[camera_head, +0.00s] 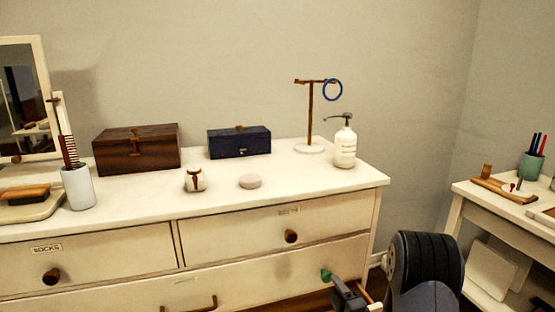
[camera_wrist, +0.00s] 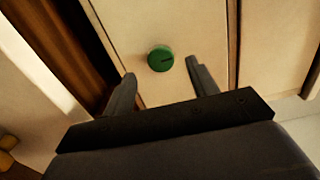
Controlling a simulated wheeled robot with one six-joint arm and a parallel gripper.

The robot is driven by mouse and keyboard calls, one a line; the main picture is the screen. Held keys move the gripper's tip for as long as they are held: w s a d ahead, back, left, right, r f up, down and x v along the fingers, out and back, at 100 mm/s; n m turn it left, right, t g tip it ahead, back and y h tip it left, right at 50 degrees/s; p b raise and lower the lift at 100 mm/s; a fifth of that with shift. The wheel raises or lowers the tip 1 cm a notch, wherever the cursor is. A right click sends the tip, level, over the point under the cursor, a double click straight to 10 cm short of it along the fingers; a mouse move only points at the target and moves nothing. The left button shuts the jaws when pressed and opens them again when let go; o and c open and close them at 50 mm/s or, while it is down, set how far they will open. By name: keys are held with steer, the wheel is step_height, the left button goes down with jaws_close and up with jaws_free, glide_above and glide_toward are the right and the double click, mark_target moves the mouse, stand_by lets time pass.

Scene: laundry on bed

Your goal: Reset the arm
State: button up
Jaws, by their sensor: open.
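My gripper (camera_head: 342,291) is low in front of the dresser's right end in the head view. In the wrist view my gripper (camera_wrist: 160,72) is open, with its two dark fingers apart and nothing held between them. A round green knob (camera_wrist: 160,58) shows just beyond and between the fingertips, on a pale drawer front. The green knob also shows in the head view (camera_head: 326,274), at the right part of the lower drawer, close to the fingertips. I cannot tell whether a finger touches it. My dark arm fills the lower right of the head view.
The white dresser (camera_head: 225,188) holds a brown box (camera_head: 137,153), a navy box (camera_head: 239,143), a pump bottle (camera_head: 345,147), a small jar (camera_head: 195,180), a pink soap (camera_head: 250,181) and a ring stand (camera_head: 310,120). A side table (camera_head: 470,190) stands at the right.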

mark_target(328, 279)
steer(key=p+v, duration=0.1)
steer(key=v, duration=0.6)
steer(key=b+x, duration=0.2)
steer(key=x, duration=0.9)
steer(key=n, duration=0.5)
steer(key=shift+s+n, duration=0.1)
steer(key=shift+n, duration=0.3)
steer(key=n, duration=0.5)
steer(key=n+p, duration=0.1)
steer(key=n, duration=0.3)
steer(key=shift+n, duration=0.4)
steer(key=n+p, duration=0.2)
steer(key=n, duration=0.1)
steer(key=shift+d+n, duration=0.1)
steer(key=shift+n, duration=0.3)
steer(key=shift+s+d, duration=0.2)
steer(key=shift+s, duration=0.4)
